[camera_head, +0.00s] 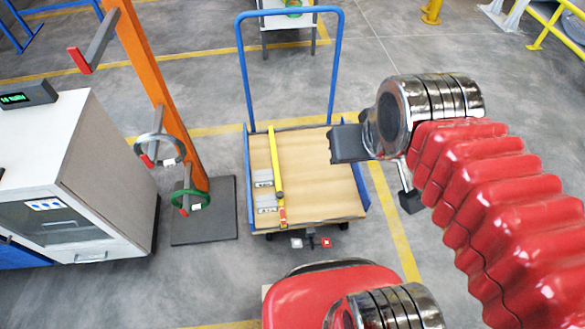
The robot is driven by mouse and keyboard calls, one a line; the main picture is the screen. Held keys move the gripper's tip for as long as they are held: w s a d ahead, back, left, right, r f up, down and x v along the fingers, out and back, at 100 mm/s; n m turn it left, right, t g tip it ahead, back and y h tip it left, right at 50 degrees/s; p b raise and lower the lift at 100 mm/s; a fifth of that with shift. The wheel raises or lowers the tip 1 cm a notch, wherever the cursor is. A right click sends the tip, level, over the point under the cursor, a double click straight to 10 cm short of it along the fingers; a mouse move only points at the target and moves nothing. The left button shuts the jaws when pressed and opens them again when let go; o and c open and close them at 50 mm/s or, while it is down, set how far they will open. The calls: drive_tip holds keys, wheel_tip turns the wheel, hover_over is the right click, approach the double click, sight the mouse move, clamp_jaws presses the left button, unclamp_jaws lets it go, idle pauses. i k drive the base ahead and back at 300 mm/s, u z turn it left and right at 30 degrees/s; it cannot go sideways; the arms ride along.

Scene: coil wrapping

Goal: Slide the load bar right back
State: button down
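A yellow bar (275,165), which looks like the load bar, lies lengthwise on the wooden deck of a blue-handled cart (335,172), left of the deck's middle. It runs from near the handle side to the front edge, with a red part at its near end. My gripper (348,144) is a dark grey block beyond the chrome wrist, seen over the right side of the deck. In the picture it is apart from the bar, to its right. Its fingers cannot be made out clearly, and nothing is seen held in it. It hides part of the deck's right side.
Small grey pieces (264,178) lie beside the bar. An orange post (168,100) with hooks, a metal ring (158,135) and a green ring (176,194) stands left of the cart. A white cabinet (110,160) is further left. Open floor lies right of the cart.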

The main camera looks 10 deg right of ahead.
sight(280, 195)
drive_tip(key=z, duration=0.95)
drive_tip(key=k, duration=0.8)
drive_tip(key=u, duration=0.95)
drive_tip(key=i, duration=1.05)
